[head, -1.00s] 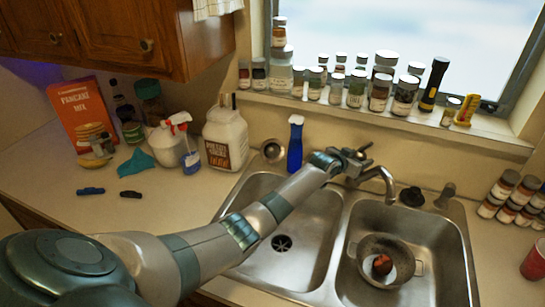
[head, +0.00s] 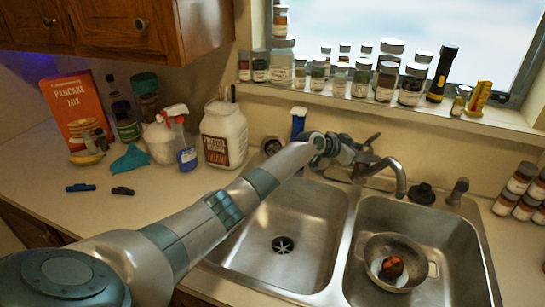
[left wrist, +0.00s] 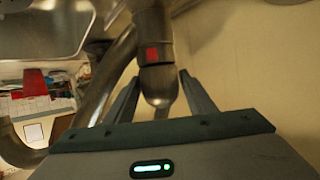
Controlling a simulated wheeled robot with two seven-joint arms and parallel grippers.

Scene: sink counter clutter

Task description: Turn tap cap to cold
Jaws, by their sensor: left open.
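The metal tap stands behind the sink, its curved spout (head: 393,170) over the divider and a dark lever-like part (head: 372,140) above its base. My left gripper (head: 358,154) is at the tap, coming from the left; its fingers are hard to make out in the head view. In the left wrist view, the open fingers (left wrist: 159,80) stand on either side of the tap's rounded metal cap (left wrist: 158,90). A red mark (left wrist: 152,53) shows on the cap's neck. Gaps show beside the cap, but I cannot tell whether a finger touches it. My right gripper is out of view.
A colander (head: 368,262) with a red-brown item sits in the right basin; the left basin (head: 290,230) is empty. A blue bottle (head: 298,124) stands close behind my left arm. Jars line the sill (head: 400,116). A white jug (head: 224,135) stands left.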

